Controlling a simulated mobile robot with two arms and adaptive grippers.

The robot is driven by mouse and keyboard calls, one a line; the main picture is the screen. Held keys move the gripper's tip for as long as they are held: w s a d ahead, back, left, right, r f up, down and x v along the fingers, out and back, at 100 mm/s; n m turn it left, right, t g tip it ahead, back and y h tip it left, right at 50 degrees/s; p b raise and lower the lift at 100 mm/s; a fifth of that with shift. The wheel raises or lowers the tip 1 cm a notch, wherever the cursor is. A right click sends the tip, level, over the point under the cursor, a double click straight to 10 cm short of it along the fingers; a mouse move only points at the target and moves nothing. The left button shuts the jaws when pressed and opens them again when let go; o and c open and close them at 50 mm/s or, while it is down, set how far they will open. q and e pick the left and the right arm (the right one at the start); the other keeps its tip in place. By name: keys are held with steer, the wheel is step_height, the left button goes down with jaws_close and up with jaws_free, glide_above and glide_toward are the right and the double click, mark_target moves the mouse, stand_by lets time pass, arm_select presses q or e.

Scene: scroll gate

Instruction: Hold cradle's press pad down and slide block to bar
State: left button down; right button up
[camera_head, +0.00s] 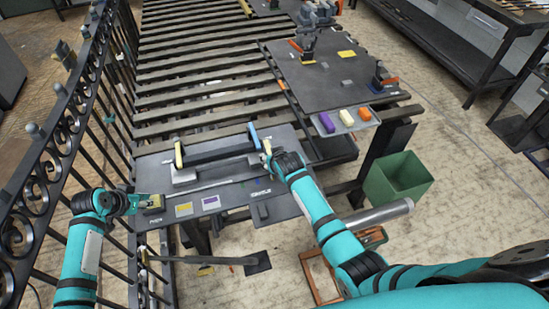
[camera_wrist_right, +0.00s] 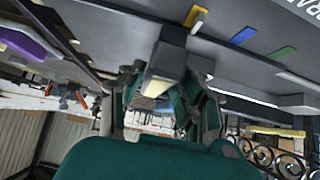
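The dark work board (camera_head: 290,212) lies on the slatted table. On it a long dark bar (camera_head: 215,152) stands between a yellow end piece (camera_head: 179,155) and a blue one (camera_head: 254,135). A thin light rail (camera_head: 212,186) runs in front of it. My left gripper (camera_head: 143,203) is low at the board's left front corner, at a small yellowish pad (camera_head: 154,203); contact and finger state are unclear. My right gripper (camera_head: 268,153) is at the bar's right end. In the right wrist view its fingers (camera_wrist_right: 160,95) flank a grey block (camera_wrist_right: 166,62) with a pale face; whether they grip it is unclear.
A second dark board (camera_head: 335,85) behind holds parts, beside a tray of coloured blocks (camera_head: 347,119). A green bin (camera_head: 397,180) stands at right. Iron scroll railing (camera_head: 45,165) borders the left.

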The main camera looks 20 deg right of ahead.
arm_select(q)
steer(key=shift+s+f, duration=0.15)
steer(key=shift+f, duration=0.05)
arm_select(e)
steer(key=shift+o, duration=1.4)
steer(key=v, duration=1.2)
arm_select(q)
steer(key=shift+r, duration=0.1)
step_height(320, 180, up, 3)
steer(key=p, duration=0.2)
steer(key=shift+f+p, duration=0.2)
steer(key=shift+p, duration=0.15)
steer(key=shift+r, duration=2.25)
arm_select(e)
steer(key=shift+r, duration=1.35)
